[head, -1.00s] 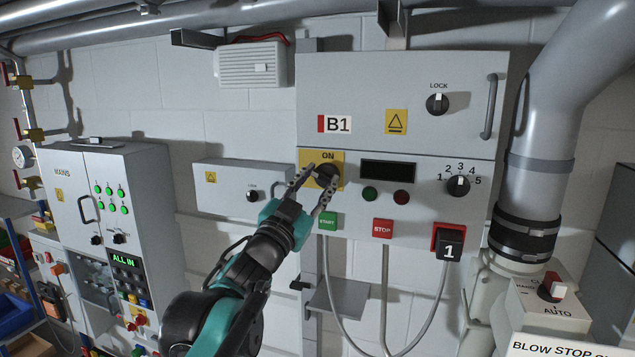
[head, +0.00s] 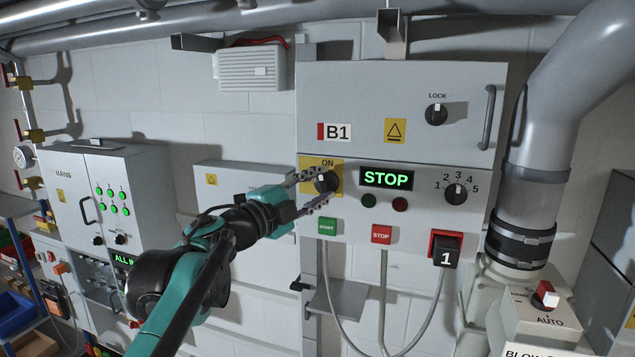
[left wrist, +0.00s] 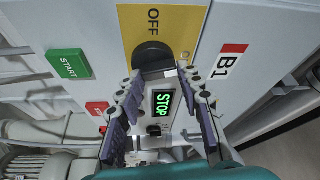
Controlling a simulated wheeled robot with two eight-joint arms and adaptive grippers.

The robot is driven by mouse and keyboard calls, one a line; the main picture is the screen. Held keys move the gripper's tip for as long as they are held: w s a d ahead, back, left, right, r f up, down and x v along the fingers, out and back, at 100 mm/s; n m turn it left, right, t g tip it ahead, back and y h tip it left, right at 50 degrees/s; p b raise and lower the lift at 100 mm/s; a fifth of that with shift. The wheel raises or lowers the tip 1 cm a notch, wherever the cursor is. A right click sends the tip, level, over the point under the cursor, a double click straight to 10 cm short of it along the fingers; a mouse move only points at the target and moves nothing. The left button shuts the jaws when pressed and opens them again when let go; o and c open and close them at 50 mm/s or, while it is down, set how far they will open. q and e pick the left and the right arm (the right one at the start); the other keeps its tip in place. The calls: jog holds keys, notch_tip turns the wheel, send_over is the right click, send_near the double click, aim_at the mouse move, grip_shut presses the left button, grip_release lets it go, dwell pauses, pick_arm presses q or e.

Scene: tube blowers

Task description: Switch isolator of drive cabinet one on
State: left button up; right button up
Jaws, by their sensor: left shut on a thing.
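The isolator is a black rotary knob (head: 322,186) on a yellow plate (head: 306,163) at the left of the B1 cabinet (head: 340,90). ON is printed above it in the head view. In the left wrist view the plate (left wrist: 135,22) reads OFF beside the knob (left wrist: 153,54). A small white mark shows on the knob near its ON side. My left gripper (head: 330,182) is shut on the knob, one finger on each side; the fingers also show in the left wrist view (left wrist: 160,78). The cabinet display (head: 386,178) is lit green and reads STOP. My right gripper is not in view.
Below the knob are a green START button (head: 327,227) and a red STOP button (head: 381,234). A numbered selector (head: 455,194), a LOCK knob (head: 436,115) and a black-and-red switch marked 1 (head: 445,250) are further right. A mains cabinet (head: 140,200) stands left.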

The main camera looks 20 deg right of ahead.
pick_arm(q)
jog(key=shift+r+m+g+y+p, duration=0.15)
jog(key=shift+m+g+y+p, duration=0.3)
jog(key=shift+m, duration=0.75)
jog(key=shift+d, duration=0.1)
jog(key=o, duration=0.9)
jog(key=shift+o, duration=1.3)
jog(key=v, duration=1.1)
jog(key=shift+s+a, duration=0.25)
jog(key=shift+a, duration=0.1)
